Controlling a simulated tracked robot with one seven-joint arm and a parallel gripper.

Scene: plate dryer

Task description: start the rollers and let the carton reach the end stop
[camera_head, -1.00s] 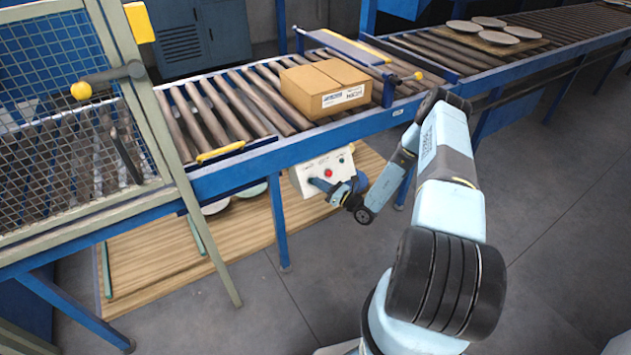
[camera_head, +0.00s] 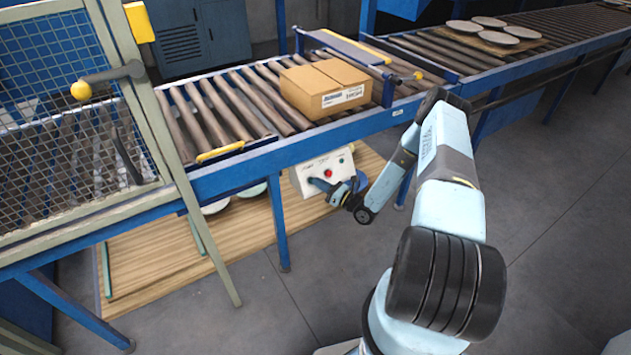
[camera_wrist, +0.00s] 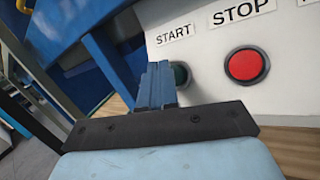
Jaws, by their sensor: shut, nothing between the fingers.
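The brown carton (camera_head: 318,84) sits upright on the rollers (camera_head: 232,106), just left of a blue upright plate with a yellow-tipped handle (camera_head: 388,90). I cannot tell which part is the end stop. A white control box (camera_head: 304,173) hangs below the conveyor's front rail. My gripper (camera_head: 314,182) is at the left part of its face. In the wrist view my shut, empty gripper (camera_wrist: 158,82) is in front of the green START button (camera_wrist: 180,75), partly hiding it. I cannot tell whether it touches. The red STOP button (camera_wrist: 247,65) is clear to the right.
A mesh guard (camera_head: 75,120) with a yellow-knobbed lever (camera_head: 82,90) stands over the left end. White plates (camera_head: 478,22) lie on a board on the far-right rollers. A wooden pallet (camera_head: 160,255) and a blue leg (camera_head: 278,220) are below the conveyor.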

